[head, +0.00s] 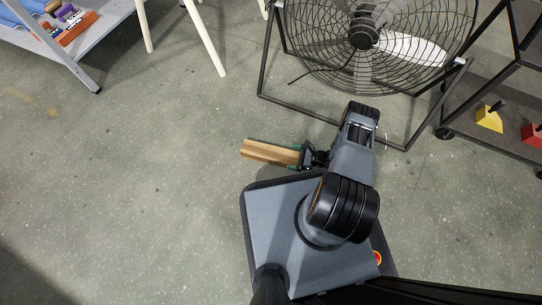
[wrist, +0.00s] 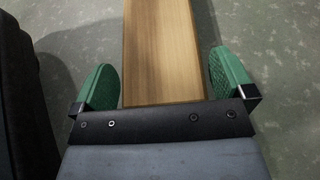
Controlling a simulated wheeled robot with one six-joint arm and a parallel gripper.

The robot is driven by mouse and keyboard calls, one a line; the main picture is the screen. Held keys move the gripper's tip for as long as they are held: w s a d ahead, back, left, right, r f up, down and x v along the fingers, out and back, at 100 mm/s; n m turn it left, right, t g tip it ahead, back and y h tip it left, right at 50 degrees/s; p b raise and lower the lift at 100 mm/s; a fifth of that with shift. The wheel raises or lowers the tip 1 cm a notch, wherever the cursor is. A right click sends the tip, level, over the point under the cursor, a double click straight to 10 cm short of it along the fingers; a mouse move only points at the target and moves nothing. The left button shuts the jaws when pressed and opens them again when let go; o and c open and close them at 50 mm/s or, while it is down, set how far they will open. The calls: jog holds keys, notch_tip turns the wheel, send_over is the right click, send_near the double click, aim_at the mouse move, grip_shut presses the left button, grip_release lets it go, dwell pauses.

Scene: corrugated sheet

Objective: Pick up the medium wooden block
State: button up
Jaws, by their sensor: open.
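A long wooden block (head: 265,151) lies on the floor at the front left of my base in the head view. In the wrist view the block (wrist: 163,50) runs from the top edge down to between my fingers. My gripper (wrist: 163,82) is open, with one green finger pad on each side of the block and a gap showing on both sides. In the head view my gripper (head: 300,157) is at the block's right end, which the gripper partly hides.
A large black fan (head: 365,35) on a floor frame stands behind my arm. A grey shelf table (head: 75,45) is at the upper left. A dark cart (head: 500,115) with yellow and red blocks is at the right. The floor at the left is clear.

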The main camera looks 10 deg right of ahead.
jog(key=shift+w+a+f, duration=0.2)
jog(key=shift+w+a, duration=0.05)
jog(key=shift+a, duration=0.25)
jog(key=c, duration=1.3)
